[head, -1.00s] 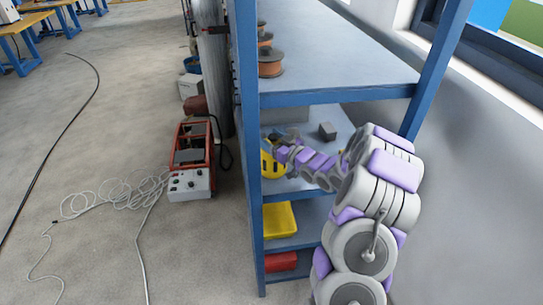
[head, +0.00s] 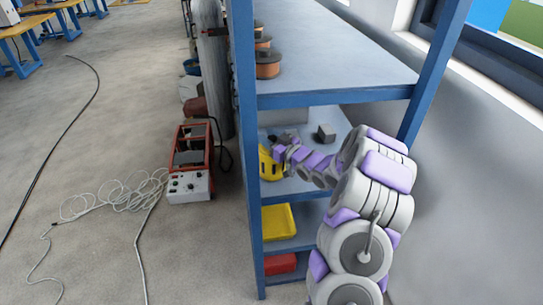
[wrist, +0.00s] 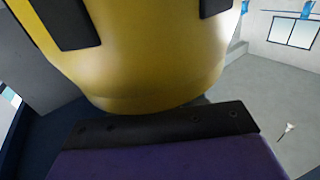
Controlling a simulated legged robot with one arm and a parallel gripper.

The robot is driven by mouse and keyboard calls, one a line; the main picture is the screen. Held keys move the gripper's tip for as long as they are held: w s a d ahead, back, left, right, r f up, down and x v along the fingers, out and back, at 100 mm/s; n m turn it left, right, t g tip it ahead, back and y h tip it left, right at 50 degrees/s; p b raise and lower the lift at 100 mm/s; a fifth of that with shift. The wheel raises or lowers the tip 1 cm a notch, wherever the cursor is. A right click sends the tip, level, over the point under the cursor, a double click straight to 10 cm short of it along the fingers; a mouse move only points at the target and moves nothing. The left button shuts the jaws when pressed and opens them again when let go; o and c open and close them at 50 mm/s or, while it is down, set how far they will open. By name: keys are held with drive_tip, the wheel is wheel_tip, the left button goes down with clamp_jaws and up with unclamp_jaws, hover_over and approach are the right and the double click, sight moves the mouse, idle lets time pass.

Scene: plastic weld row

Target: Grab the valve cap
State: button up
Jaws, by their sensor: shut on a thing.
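The valve cap is the yellow rounded thing (head: 266,167) on the blue rack's middle shelf, behind the rack's front left post. In the wrist view the yellow cap (wrist: 150,60) fills the upper middle, very close to the dark plate and purple body of my gripper. Two dark patches show against its yellow wall; I cannot tell whether they are slots or finger pads. My gripper (head: 279,154) is at the cap in the head view and is shut on it. Its fingertips are hard to make out, and I cannot tell whether the cap touches the shelf.
A grey block (head: 325,132) sits behind on the same shelf. The rack's blue post (head: 246,190) stands close left of my gripper, with the top shelf (head: 330,55) above. A yellow tray (head: 279,222) and a red box (head: 281,263) lie below. A red-framed machine (head: 190,165) stands left.

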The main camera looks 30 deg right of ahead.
drive_tip(key=shift+d, duration=0.15)
clamp_jaws()
